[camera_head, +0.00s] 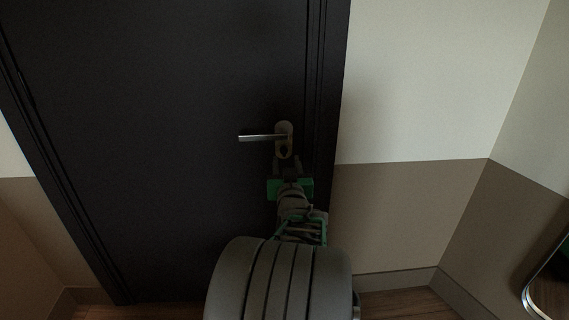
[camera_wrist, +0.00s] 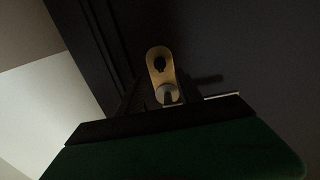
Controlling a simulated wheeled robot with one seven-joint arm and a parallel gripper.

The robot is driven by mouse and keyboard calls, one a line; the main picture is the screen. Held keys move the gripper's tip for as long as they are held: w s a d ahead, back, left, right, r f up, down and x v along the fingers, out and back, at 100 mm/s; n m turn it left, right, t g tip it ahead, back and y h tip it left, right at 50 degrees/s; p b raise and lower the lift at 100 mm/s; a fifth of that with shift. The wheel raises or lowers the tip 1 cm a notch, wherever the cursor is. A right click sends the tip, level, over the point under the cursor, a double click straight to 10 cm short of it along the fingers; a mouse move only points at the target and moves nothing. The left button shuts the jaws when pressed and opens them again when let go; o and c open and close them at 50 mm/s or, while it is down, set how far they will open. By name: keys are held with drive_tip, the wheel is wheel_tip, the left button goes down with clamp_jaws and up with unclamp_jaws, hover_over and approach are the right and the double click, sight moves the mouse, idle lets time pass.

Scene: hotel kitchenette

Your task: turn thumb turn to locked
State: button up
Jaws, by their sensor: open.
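A brass-coloured lock plate (camera_head: 284,128) with a silver lever handle (camera_head: 258,137) is on the dark door. In the wrist view the plate (camera_wrist: 152,54) appears upside down relative to the head view. A small dark thumb turn (camera_wrist: 159,64) sits on it, on the side away from the lever; its exact angle is too dark to read. My gripper (camera_head: 287,160) is open just below and in front of the plate. In the wrist view its two dark fingers (camera_wrist: 160,84) stand either side of the plate, with nothing held between them. Contact with the thumb turn cannot be seen.
The dark door (camera_head: 160,130) is shut in its frame. A two-tone wall (camera_head: 410,210) stands close on the right, with a skirting board along the floor. A dark, light-edged object (camera_head: 548,285) is at the lower right. The lever extends left across the door.

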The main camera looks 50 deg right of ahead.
sight(284, 152)
drive_tip(key=x, duration=0.5)
drive_tip(key=shift+w, duration=0.1)
clamp_jaws()
idle(0.3)
